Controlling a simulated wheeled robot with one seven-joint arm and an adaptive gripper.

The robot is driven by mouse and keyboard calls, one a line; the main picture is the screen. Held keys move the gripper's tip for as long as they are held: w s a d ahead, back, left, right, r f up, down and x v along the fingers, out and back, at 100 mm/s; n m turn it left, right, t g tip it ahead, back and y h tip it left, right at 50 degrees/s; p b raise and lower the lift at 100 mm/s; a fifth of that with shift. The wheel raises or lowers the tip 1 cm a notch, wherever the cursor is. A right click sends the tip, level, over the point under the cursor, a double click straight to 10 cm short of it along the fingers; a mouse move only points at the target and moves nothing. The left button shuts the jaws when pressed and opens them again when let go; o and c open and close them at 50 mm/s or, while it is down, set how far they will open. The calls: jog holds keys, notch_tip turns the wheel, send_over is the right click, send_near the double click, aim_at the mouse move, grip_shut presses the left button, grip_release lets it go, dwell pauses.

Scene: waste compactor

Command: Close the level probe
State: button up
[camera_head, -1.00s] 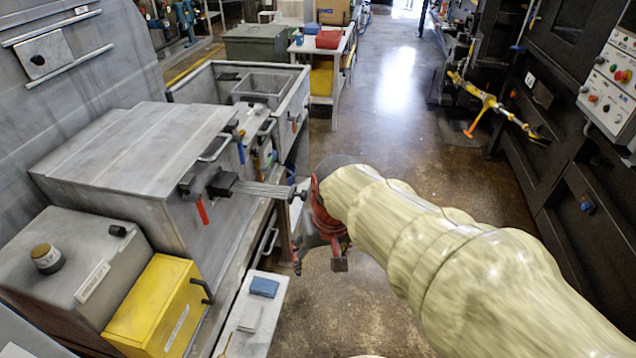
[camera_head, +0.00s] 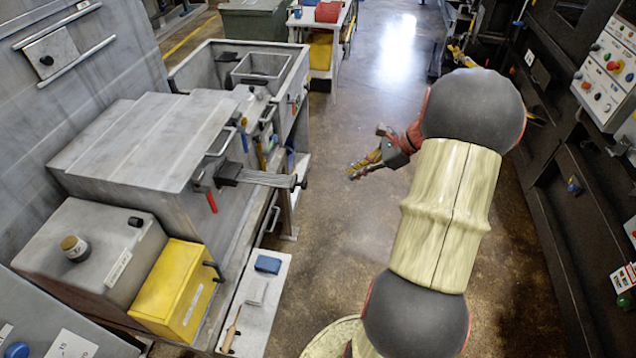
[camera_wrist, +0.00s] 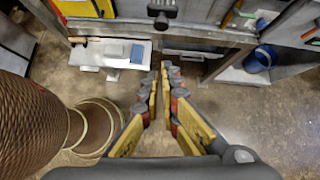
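A grey bar with a dark knob at its end, which looks like the level probe (camera_head: 262,178), sticks out sideways from a black bracket on the front of the grey metal box (camera_head: 150,140). A dark knobbed end, likely the same part, shows at the top of the wrist view (camera_wrist: 162,12). My gripper (camera_head: 372,152) is in the aisle to the right of the bar, clear of it and empty. In the wrist view its two fingers (camera_wrist: 163,78) point toward the workbench with a narrow gap between the tips.
A low white shelf (camera_head: 250,315) holds a blue block (camera_head: 268,264) and a brush-like tool (camera_head: 231,330). A control panel (camera_head: 608,75) is at the right. The aisle floor is open.

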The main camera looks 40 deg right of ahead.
aim_at(261, 178)
jog(key=shift+a+r+m, duration=0.15)
jog(key=shift+a+m, duration=0.15)
jog(key=shift+m, duration=0.2)
grip_shut()
jog(key=w+a+r+x, duration=0.1)
jog(key=r+x, duration=0.1)
jog(key=x, duration=1)
jog(key=shift+w+a+f, duration=0.25)
jog(key=shift+w+f, duration=0.05)
jog(key=shift+w, duration=0.3)
jog(key=w+a, duration=0.3)
jog(key=w, duration=0.2)
jog(key=w+a, duration=0.4)
jog(key=w, duration=0.1)
jog(key=w+a, duration=0.3)
jog(key=w, duration=0.1)
jog(key=shift+w+a+p, duration=0.35)
jog(key=shift+w+a, duration=0.05)
jog(key=shift+d, duration=0.1)
